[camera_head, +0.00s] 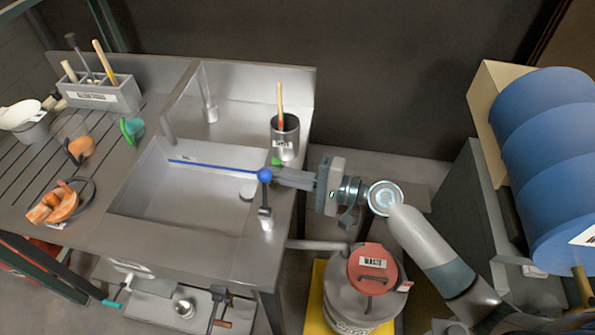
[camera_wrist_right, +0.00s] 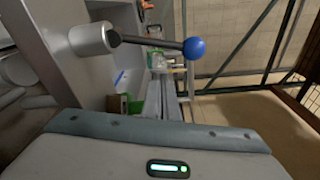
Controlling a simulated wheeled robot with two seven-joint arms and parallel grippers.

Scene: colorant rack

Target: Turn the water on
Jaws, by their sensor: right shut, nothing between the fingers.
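In the right wrist view the ball (camera_wrist_right: 194,48) ends a dark rod (camera_wrist_right: 150,41) that comes from a grey cylinder (camera_wrist_right: 92,39). The tap spout (camera_head: 183,102) arches over the back of the sink (camera_head: 175,205). My right gripper (camera_head: 278,177) reaches in from the right, its tips close beside the ball. Its fingers (camera_wrist_right: 168,95) are shut and empty. Whether they touch the ball or rod is unclear. My left gripper is out of view.
A grey cup (camera_head: 285,138) with a brush stands behind my right gripper. A waste bin (camera_head: 350,300) with a red lid stands below my right arm. A tool holder (camera_head: 105,95) and pots sit on the left drainboard.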

